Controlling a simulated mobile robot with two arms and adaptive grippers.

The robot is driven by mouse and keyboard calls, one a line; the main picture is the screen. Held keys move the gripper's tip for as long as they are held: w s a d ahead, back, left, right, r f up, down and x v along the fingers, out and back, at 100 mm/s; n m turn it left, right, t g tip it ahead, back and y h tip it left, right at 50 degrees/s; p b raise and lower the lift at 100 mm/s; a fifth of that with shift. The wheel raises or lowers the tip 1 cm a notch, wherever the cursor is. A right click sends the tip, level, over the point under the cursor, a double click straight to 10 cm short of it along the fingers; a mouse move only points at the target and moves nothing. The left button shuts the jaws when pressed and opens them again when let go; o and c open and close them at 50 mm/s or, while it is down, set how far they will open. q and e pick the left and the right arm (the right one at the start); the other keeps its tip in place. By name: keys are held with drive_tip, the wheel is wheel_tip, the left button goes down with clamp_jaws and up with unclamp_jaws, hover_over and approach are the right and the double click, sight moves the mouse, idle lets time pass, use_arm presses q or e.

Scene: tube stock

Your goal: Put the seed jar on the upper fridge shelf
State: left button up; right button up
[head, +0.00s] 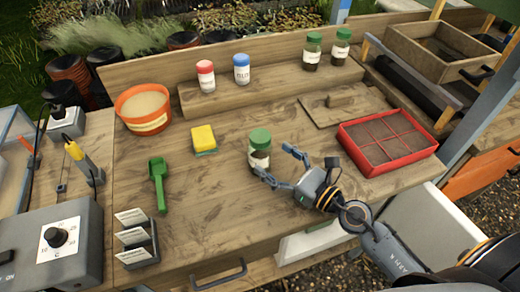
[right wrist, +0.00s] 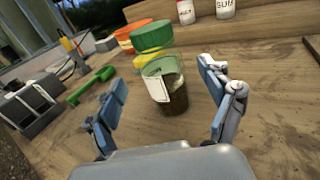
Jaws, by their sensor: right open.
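A glass jar with a green lid and dark contents (head: 260,158) stands upright on the wooden bench; it also shows in the right wrist view (right wrist: 172,98), with a white label. My right gripper (head: 272,166) is open, its fingers spread at the right side of this jar in the head view. In the right wrist view the jar stands ahead, between the lines of the open fingers (right wrist: 168,110), not clasped. Two similar green-lidded jars (head: 312,52) (head: 340,47) stand on the raised back ledge. I cannot make out a fridge shelf. My left gripper is not in view.
A red-lidded jar (head: 206,76) and a blue-lidded jar (head: 241,69) stand on the ledge. A sponge (head: 203,139), green scoop (head: 158,184) and orange pot (head: 144,108) lie left. A red seed tray (head: 388,142) is right. White panels (head: 425,225) show below the bench.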

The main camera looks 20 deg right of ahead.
sight(269, 156)
drive_tip(key=shift+w+a+r, duration=0.1)
drive_tip(key=shift+w+a, duration=0.1)
drive_tip(key=shift+w, duration=0.15)
drive_tip(key=p+x, duration=0.1)
drive_tip(key=x, duration=0.2)
drive_tip(key=shift+w+a, duration=0.1)
drive_tip(key=shift+w, duration=0.3)
drive_tip(key=shift+w+a+f+p, duration=0.15)
drive_tip(key=shift+w+f+p, duration=0.05)
drive_tip(key=shift+w+p, duration=0.1)
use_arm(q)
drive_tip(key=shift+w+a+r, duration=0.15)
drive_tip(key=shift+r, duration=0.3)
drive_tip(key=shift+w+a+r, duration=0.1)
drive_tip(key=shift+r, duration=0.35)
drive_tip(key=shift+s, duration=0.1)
use_arm(e)
drive_tip(key=shift+s, duration=0.1)
